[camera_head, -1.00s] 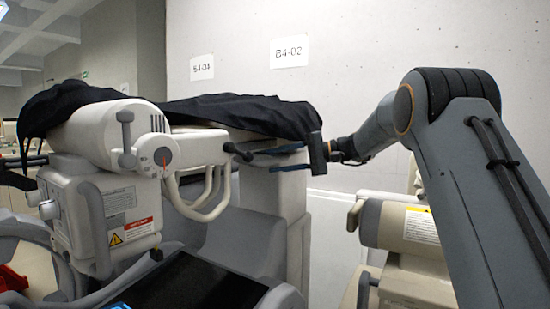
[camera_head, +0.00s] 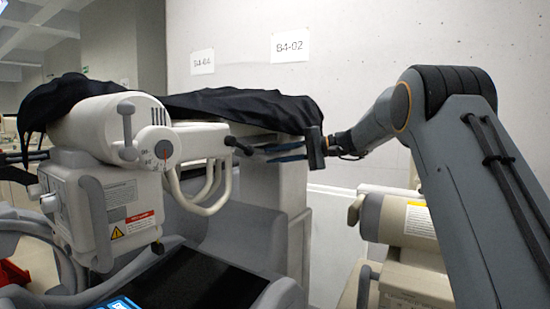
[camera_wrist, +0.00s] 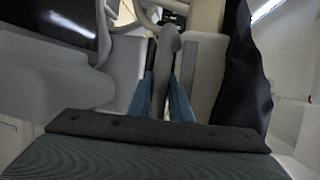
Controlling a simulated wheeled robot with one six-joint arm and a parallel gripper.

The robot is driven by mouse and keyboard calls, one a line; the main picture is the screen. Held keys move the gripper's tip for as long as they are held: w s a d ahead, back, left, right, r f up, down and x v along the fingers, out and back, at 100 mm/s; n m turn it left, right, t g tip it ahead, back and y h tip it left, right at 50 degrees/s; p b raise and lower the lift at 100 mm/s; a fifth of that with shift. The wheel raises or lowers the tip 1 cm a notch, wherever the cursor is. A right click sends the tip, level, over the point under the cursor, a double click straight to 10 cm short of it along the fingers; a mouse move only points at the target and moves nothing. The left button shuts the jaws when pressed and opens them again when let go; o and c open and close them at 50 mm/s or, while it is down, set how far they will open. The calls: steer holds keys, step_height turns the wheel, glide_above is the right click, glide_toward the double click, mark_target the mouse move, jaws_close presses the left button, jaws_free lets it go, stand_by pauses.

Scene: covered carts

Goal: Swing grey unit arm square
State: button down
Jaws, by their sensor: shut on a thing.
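The grey-white unit (camera_head: 105,130) stands at the left in the head view, with a rounded housing and a round dial (camera_head: 164,149) with a red mark. Its arm (camera_head: 200,144) reaches right from the dial and ends in a dark grey handle (camera_head: 240,148). My gripper (camera_head: 265,152) comes from the right with its blue fingers along the handle. In the wrist view, the grey handle (camera_wrist: 166,60) runs between the two blue fingers of my gripper (camera_wrist: 162,85), which are shut on it. The handle's far end toward the palm is partly hidden.
A black cover (camera_head: 235,106) drapes over the unit's top and hangs close to my gripper. A second beige unit (camera_head: 405,220) stands at the right below my arm. A pale wall (camera_head: 400,45) with paper signs is behind. A black pad (camera_head: 200,280) lies below.

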steer(key=shift+d, duration=0.65)
steer(key=c, duration=1.6)
jaws_free()
steer(key=shift+w+d, duration=0.1)
steer(key=shift+d, duration=0.15)
steer(key=shift+a, duration=0.35)
steer(key=b+v, duration=0.3)
steer(key=v, duration=0.5)
